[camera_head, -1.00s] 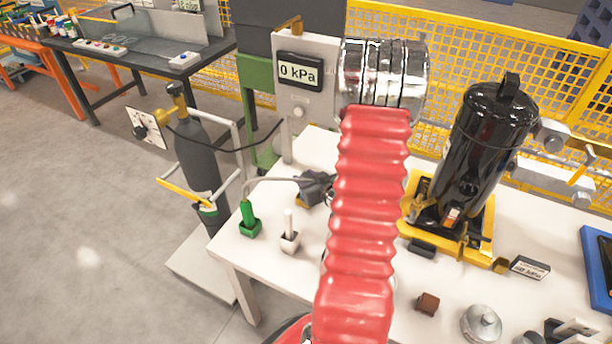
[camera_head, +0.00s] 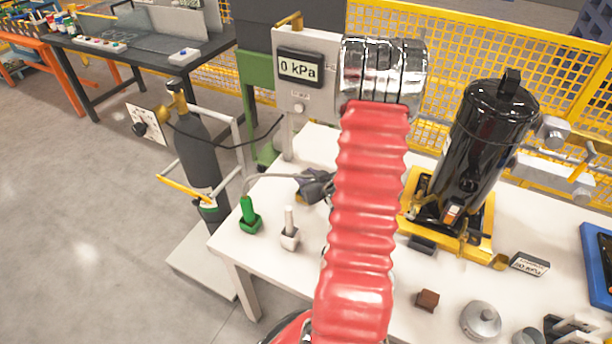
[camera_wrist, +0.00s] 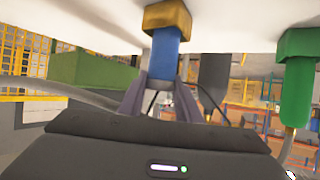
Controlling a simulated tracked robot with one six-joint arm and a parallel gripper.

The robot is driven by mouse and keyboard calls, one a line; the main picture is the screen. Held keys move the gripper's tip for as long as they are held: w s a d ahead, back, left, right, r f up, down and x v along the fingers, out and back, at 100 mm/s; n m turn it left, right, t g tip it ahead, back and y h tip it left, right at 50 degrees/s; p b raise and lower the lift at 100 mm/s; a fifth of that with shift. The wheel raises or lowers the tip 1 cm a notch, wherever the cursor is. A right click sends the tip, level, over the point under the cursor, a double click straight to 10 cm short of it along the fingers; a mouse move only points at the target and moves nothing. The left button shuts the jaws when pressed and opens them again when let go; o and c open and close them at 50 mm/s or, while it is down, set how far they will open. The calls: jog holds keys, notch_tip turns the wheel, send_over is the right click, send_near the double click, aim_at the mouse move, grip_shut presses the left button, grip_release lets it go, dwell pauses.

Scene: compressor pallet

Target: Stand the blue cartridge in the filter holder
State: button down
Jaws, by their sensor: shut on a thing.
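My gripper (camera_wrist: 163,95) is shut on the blue cartridge (camera_wrist: 164,55), a blue cylinder between its two grey-violet fingers. The wrist view is upside down, with the white tabletop at the top. The far end of the cartridge meets a brass-coloured block (camera_wrist: 167,18) at the tabletop. I cannot tell whether this block is the filter holder or how deep the cartridge sits. In the head view my gripper (camera_head: 316,185) is a dark shape at the table's left part, beside my red arm, which hides most of the cartridge.
A green peg on a block (camera_head: 249,216) and a white one (camera_head: 290,230) stand left of the gripper. The black tank in its yellow frame (camera_head: 475,160) stands on the right. A brown block (camera_head: 427,300) and a metal cap (camera_head: 481,320) lie at the front.

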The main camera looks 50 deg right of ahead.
jog(key=shift+f, duration=0.2)
jog(key=c, duration=1.2)
grip_release()
jog(key=shift+s, duration=0.1)
